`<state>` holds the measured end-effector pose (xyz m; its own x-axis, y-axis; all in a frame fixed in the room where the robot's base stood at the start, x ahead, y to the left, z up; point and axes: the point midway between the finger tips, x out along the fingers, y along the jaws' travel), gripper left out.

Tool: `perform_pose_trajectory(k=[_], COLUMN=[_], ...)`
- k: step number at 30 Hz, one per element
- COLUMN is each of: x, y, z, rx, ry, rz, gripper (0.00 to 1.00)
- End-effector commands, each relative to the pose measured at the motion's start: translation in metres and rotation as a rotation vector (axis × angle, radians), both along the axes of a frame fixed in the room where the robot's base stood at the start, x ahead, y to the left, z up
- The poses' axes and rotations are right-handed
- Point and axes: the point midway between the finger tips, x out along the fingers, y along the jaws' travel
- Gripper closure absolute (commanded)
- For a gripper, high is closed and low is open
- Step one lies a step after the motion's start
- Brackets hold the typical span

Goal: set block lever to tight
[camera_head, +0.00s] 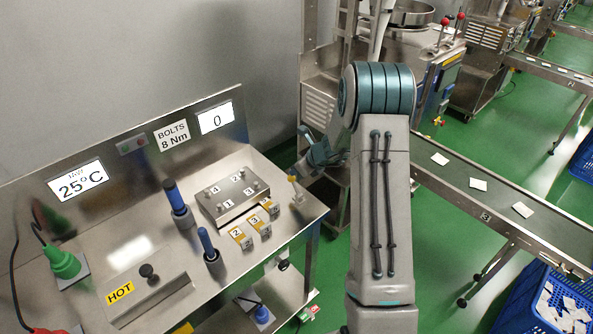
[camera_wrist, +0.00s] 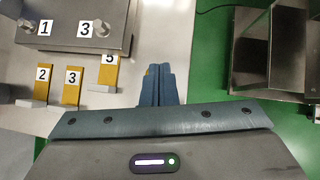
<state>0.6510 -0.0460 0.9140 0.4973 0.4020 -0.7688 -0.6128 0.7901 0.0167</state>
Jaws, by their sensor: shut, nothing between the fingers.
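The metal block (camera_head: 229,206) with bolts numbered 1 to 4 sits on the steel bench, and part of it shows in the wrist view (camera_wrist: 65,30). A small pale upright piece with a yellowish end (camera_head: 297,190) stands at the bench's right edge, beside the block; it looks like a lever, but its setting cannot be read. My gripper (camera_wrist: 158,70) is shut and empty over the bench edge, to the right of the block. A small yellow spot shows at its fingertips; the fingers hide most of what lies behind them.
Yellow tagged pieces 2, 3 and 5 (camera_wrist: 103,75) stand between the block and the bench's front. Two blue-handled tools (camera_head: 175,197) stand left of the block. A HOT plate (camera_head: 150,293) lies at front left. A conveyor (camera_head: 455,180) runs at right.

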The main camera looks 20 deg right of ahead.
Motion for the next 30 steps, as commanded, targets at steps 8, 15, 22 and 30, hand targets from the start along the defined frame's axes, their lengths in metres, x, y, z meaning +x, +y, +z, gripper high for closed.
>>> perform_pose_trajectory(k=[8, 15, 22, 30], x=[-0.001, -0.013, -0.01, -0.006], y=[0.001, -0.017, -0.023, -0.024], z=[0.001, 0.029, 0.077, 0.119], rx=[0.002, 0.0, -0.003, -0.001], ry=[0.001, -0.001, -0.007, -0.003], rz=[0.003, -0.002, 0.005, 0.009], gripper=[1.0, 1.0, 1.0, 1.0])
